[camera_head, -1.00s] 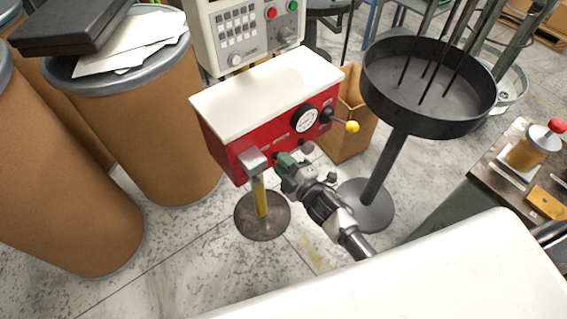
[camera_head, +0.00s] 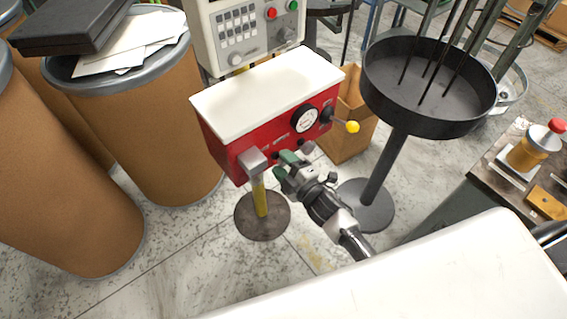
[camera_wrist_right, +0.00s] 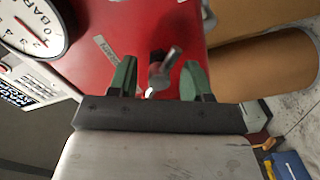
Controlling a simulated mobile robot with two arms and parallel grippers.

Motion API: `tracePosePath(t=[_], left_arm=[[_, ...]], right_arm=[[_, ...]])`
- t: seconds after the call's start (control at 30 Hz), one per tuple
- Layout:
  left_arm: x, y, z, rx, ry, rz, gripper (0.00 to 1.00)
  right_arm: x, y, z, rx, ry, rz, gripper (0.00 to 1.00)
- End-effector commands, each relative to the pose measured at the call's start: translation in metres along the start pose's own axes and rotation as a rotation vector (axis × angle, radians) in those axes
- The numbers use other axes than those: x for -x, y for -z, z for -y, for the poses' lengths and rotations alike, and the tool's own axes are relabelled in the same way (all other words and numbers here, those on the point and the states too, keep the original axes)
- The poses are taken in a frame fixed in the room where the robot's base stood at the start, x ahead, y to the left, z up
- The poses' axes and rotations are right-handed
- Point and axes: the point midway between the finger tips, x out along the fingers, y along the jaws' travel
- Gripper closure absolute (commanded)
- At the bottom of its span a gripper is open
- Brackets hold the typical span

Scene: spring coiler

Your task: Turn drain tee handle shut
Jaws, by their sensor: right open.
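The red cabinet (camera_head: 240,152) with a white top stands in the middle of the head view. My right gripper (camera_head: 285,166) is at its front face, below the round gauge (camera_head: 305,119). In the right wrist view the gripper (camera_wrist_right: 156,80) is open, its two green fingertips apart. A small silver handle (camera_wrist_right: 166,70) on a dark fitting stands out from the red face between the fingertips, closer to the right one. I take it for the drain tee handle; no grip on it shows. In the head view the gripper hides it. My left gripper is not in view.
A yellow-knobbed lever (camera_head: 351,127) sticks out right of the gauge. A grey block (camera_head: 252,160) juts from the cabinet's lower left. A black round tray on a stand (camera_head: 375,170) is close on the right. Cardboard drums (camera_head: 150,130) stand left.

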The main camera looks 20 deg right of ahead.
Motion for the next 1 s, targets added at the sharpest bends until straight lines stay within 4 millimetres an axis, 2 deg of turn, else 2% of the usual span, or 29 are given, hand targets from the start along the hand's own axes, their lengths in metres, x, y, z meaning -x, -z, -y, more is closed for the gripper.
tracePosePath(t=[0.17, 0.4, 0.6, 0.73, 1.0], left_arm=[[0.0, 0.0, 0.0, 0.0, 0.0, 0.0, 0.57], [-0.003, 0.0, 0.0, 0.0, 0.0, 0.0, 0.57], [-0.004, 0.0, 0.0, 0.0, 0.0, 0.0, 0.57], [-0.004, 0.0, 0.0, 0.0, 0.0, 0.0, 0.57], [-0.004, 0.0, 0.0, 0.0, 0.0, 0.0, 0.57]], right_arm=[[0.023, -0.001, 0.001, 0.0, 0.003, 0.001, 0.51], [0.073, -0.001, 0.002, -0.001, 0.004, 0.002, 0.51], [0.1, -0.001, 0.002, 0.001, 0.003, 0.001, 0.51], [0.106, 0.0, 0.001, 0.002, 0.002, 0.001, 0.51], [0.107, 0.0, 0.001, 0.001, 0.002, 0.001, 0.51]])
